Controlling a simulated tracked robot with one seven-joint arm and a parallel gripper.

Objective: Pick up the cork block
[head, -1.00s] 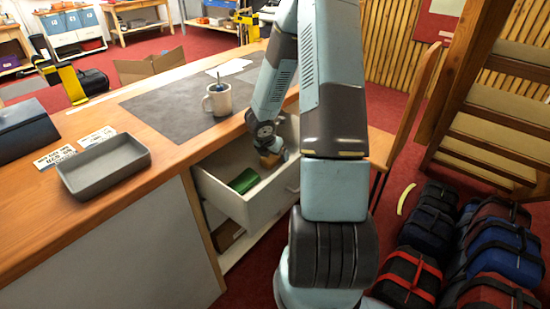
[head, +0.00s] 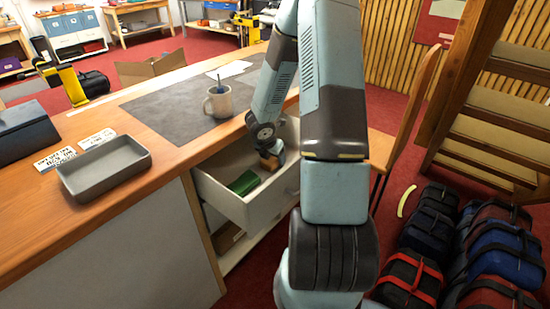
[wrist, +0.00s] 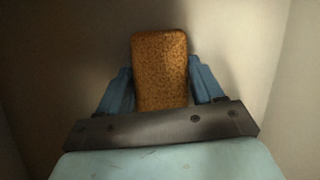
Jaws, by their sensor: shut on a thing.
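The cork block (wrist: 160,72) is a speckled brown block with rounded corners in the wrist view. My gripper (wrist: 160,88) has one blue finger against each side of it and is shut on it. In the head view, the cork block (head: 268,161) shows small at the end of my arm, inside the open drawer (head: 264,207). My arm covers part of the drawer. The block's underside is hidden, so I cannot tell whether it touches the drawer floor.
A green object (head: 243,182) lies in the drawer near its front left. On the bench (head: 160,180) above are a grey tray (head: 105,168), a mug (head: 217,102) and a dark mat (head: 165,105). Several bags (head: 430,215) stand on the floor at right.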

